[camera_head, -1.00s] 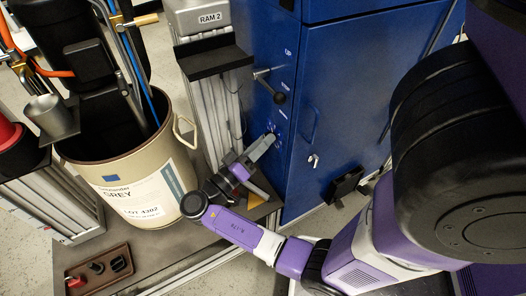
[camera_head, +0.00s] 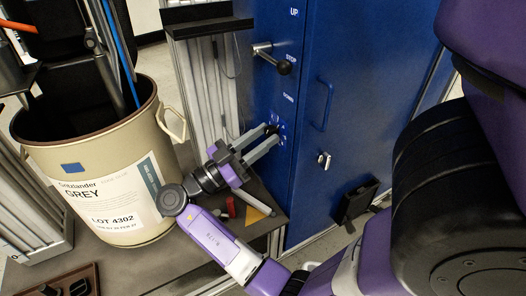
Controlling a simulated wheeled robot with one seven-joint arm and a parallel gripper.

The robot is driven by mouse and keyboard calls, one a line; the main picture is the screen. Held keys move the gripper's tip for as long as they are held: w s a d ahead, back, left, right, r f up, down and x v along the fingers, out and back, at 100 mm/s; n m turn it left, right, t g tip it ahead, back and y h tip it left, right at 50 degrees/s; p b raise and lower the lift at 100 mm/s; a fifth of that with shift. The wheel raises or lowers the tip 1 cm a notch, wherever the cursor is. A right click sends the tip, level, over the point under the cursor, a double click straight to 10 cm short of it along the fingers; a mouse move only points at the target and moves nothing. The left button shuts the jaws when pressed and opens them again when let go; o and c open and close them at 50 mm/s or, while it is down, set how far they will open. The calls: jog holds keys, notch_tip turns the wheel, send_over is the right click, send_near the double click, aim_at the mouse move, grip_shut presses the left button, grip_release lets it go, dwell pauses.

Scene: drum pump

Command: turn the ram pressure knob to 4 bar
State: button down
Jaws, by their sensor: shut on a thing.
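The ram pressure knob (camera_head: 271,128) is a small dark knob low on the blue cabinet's side panel, below the DOWN label. My gripper (camera_head: 273,136) reaches it from the left, with its two grey fingers on either side of the knob. The gripper is shut on the knob. The fingers partly cover the knob, and its dial marks are too small to read, so its setting cannot be told.
A lever with a black ball (camera_head: 284,67) sticks out above, by the UP, STOP and DOWN labels. A beige drum (camera_head: 100,165) stands at the left. A ram post (camera_head: 208,90) rises behind my gripper.

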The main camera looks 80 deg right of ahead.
jog(key=shift+f+m+g+y+b, duration=0.15)
jog(key=shift+m+g+y+b, duration=0.4)
jog(key=shift+m+b, duration=0.7)
jog(key=shift+m, duration=0.35)
jog(key=c, duration=1.1)
grip_release()
jog(key=shift+y, duration=0.25)
jog(key=shift+o, duration=0.2)
jog(key=shift+r+p, duration=0.3)
jog(key=shift+p, duration=0.25)
